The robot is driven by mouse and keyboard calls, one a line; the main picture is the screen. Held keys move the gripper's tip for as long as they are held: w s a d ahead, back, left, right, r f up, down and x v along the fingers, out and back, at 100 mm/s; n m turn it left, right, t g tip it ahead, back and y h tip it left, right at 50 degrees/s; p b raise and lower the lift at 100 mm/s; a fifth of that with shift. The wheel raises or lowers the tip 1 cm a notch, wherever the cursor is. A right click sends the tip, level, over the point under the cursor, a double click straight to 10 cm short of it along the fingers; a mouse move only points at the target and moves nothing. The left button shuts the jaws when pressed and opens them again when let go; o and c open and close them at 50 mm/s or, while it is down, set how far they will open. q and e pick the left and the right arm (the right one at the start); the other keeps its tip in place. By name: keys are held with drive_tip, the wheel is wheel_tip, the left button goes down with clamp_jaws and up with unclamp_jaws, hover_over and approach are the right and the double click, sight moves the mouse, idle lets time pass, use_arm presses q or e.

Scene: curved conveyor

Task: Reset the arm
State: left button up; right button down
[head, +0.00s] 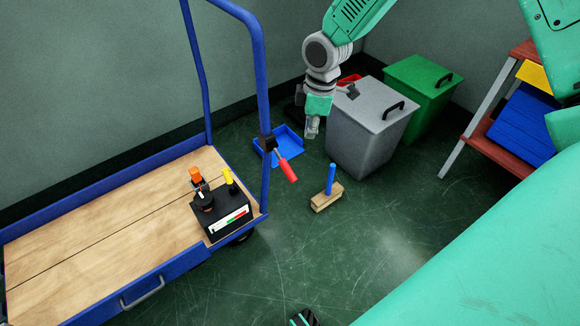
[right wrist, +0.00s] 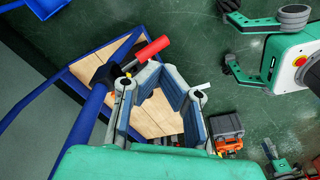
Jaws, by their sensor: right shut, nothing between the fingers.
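My left gripper cannot be made out in either view.
The blue-framed cart (head: 165,272) carries a black device (head: 222,212). A red-handled tool (head: 288,171) hangs at its post. A blue dustpan (head: 282,150) and wooden brush (head: 326,198) lie on the floor. A grey bin (head: 360,140) and green bin (head: 425,90) stand behind.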

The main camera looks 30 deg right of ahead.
drive_tip(key=shift+r, duration=0.3)
drive_tip(key=s+a+f+m+p, duration=0.2)
drive_tip(key=s+a+f+m, duration=0.1)
drive_tip(key=s+a+f, duration=0.4)
use_arm(q)
wheel_tip(320, 180, up, 6)
drive_tip(key=p, duration=0.3)
drive_tip(key=shift+f+p, duration=0.25)
drive_tip(key=shift+p, duration=0.1)
drive_tip(key=shift+c, duration=0.7)
use_arm(e)
drive_tip(key=s+f+m+h, duration=0.1)
drive_tip(key=s+m, duration=0.7)
drive_tip(key=s, duration=1.3)
drive_tip(key=shift+d+f, duration=0.15)
drive_tip(key=shift+f, duration=0.65)
